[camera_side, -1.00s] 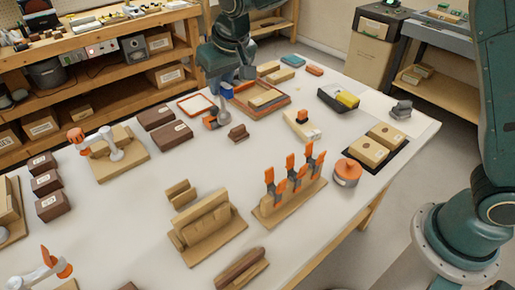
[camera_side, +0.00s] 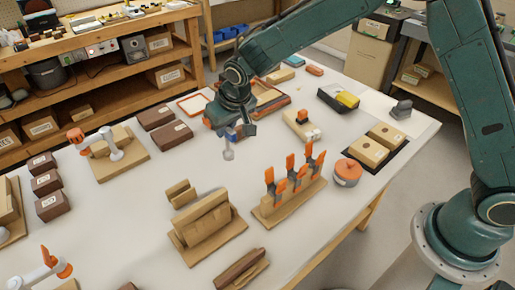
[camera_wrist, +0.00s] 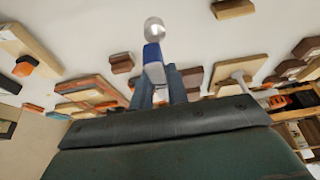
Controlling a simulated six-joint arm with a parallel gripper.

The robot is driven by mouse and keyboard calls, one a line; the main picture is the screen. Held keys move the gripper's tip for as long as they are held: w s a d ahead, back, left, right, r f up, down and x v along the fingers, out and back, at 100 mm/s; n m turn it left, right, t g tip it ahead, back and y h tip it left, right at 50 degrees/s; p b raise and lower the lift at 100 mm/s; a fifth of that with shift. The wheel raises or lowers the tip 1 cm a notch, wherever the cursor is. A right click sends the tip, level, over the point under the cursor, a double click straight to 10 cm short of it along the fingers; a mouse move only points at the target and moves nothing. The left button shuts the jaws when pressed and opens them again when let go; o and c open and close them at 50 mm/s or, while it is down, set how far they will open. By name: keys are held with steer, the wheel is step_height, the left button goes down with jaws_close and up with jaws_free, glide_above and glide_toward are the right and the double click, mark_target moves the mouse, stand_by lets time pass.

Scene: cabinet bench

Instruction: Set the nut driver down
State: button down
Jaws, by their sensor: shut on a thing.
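The nut driver shows in the wrist view as a blue handle (camera_wrist: 153,58) with a rounded metal end (camera_wrist: 154,29). My gripper (camera_wrist: 161,86) is shut on the handle. In the side view my gripper (camera_side: 238,130) is over the middle of the white bench, and the nut driver's grey end (camera_side: 229,152) points down below it. The jaws and arm hide much of the handle there. I cannot tell whether the tip touches the bench or hangs just above it.
Bare bench (camera_side: 150,185) lies in front and to the left. A row of orange clamps (camera_side: 290,180) on a wooden base and a wooden block stand (camera_side: 207,225) are nearer the camera. Brown blocks (camera_side: 165,125) lie to the left. A wooden tray (camera_side: 270,98) is behind.

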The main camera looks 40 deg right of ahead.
mark_target(228, 150)
steer(key=shift+f, duration=1.65)
steer(key=shift+f, duration=2.1)
steer(key=shift+f, duration=0.2)
steer(key=c, duration=1.4)
jaws_free()
steer(key=shift+o, duration=0.2)
steer(key=shift+r, duration=0.15)
steer(key=v, duration=1.1)
steer(key=shift+s+r, duration=0.3)
steer(key=shift+r, duration=0.2)
